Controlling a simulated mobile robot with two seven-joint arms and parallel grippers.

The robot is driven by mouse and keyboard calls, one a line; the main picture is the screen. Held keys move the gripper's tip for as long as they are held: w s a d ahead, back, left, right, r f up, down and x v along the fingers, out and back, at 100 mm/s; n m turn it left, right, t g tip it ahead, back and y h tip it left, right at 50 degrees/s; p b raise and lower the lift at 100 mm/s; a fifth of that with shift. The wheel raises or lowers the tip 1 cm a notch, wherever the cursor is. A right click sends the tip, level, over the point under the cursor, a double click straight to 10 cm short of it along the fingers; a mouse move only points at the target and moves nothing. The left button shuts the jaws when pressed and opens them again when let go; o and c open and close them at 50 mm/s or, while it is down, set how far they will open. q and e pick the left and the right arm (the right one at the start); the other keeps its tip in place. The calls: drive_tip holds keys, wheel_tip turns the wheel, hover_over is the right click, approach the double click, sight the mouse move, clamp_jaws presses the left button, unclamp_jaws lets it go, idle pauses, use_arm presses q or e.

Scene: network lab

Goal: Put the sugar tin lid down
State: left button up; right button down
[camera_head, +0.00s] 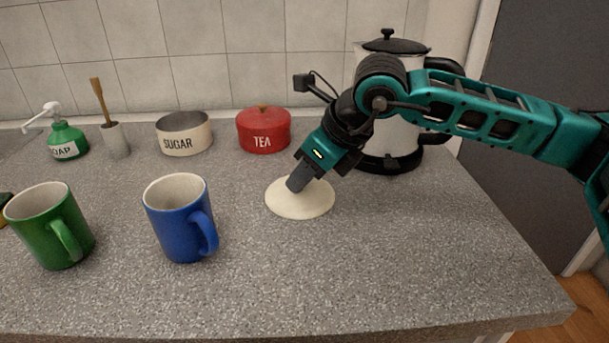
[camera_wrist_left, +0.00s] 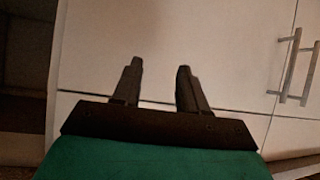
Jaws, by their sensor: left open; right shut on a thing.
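The sugar tin lid (camera_head: 312,207) is a round cream disc at the middle of the grey worktop. My right gripper (camera_head: 297,186) is over it, pointing down, and is shut on it. The gripper hides the lid's middle and any knob. The lid looks level and at or very close to the worktop; I cannot tell whether it touches. The sugar tin (camera_head: 184,135) stands open, without a lid, at the back left. My left gripper (camera_wrist_left: 157,84) shows in the left wrist view, open and empty, in front of pale cupboard doors.
A red tea tin (camera_head: 264,131) stands behind the lid, and a kettle (camera_head: 389,150) behind my right arm. A blue mug (camera_head: 178,222) and a green mug (camera_head: 46,228) stand at the left. A soap bottle (camera_head: 66,140) is farther back. The worktop's front right is clear.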

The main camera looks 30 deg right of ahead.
drive_tip(key=shift+f, duration=0.15)
drive_tip(key=c, duration=1)
unclamp_jaws()
drive_tip(key=shift+s+d+r, duration=0.1)
drive_tip(key=shift+s+r, duration=0.05)
drive_tip(key=shift+r, duration=0.35)
drive_tip(key=p+v, duration=0.1)
drive_tip(key=v, duration=1)
drive_tip(key=shift+s, duration=0.15)
